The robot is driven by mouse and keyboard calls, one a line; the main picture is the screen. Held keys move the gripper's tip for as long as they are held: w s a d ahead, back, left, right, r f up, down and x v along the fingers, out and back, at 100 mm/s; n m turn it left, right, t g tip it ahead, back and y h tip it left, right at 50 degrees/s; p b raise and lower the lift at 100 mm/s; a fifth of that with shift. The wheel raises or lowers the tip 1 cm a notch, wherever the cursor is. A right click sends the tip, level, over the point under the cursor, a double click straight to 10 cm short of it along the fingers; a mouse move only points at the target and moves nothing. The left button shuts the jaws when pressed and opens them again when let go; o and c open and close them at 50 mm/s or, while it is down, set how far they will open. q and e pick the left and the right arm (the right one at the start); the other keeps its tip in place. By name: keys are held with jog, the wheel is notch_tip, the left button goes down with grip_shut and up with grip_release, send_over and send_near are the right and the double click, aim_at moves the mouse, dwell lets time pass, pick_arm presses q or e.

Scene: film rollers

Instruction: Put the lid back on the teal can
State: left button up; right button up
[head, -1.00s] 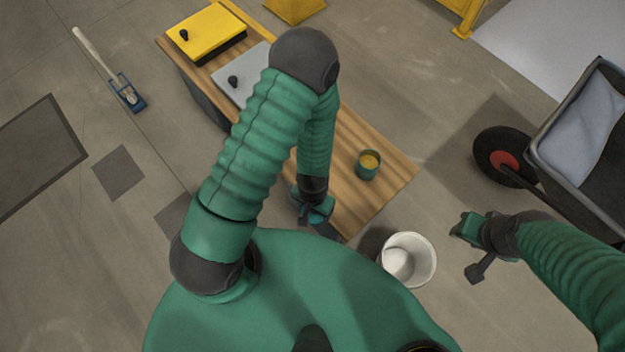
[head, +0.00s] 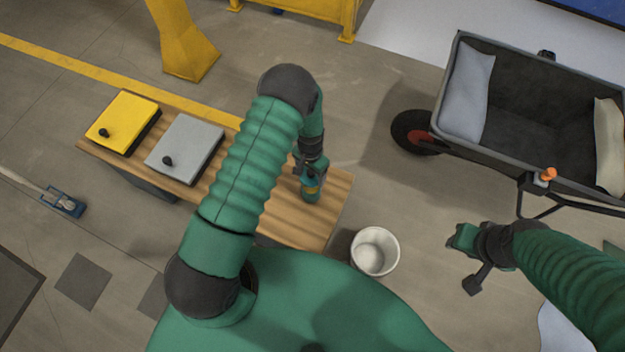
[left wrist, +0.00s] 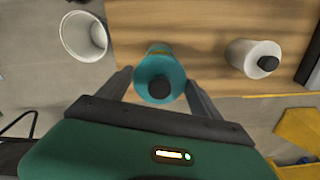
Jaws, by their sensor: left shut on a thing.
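The teal can (left wrist: 157,50) stands on the wooden table (head: 283,222). My left gripper (head: 309,180) is over the can, shut on the teal lid (left wrist: 154,91). The left wrist view shows this lid, with its dark knob, between the two fingers and in line with the can. Whether lid and can touch, I cannot tell. My right gripper (head: 463,240) is off the table to the right, its jaws unclear.
A white can with a dark knob (left wrist: 250,60) stands on the table. A yellow box (head: 125,120) and a grey box (head: 186,143) lie at its left end. A white bucket (head: 375,252) stands on the floor to the right. A wheelbarrow (head: 540,110) is at the right.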

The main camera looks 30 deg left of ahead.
pick_arm(q)
jog(key=shift+f+b, duration=2.5)
jog(key=shift+f, duration=0.75)
jog(key=o, duration=1.4)
jog(key=shift+o, duration=0.2)
jog(key=shift+s, duration=0.1)
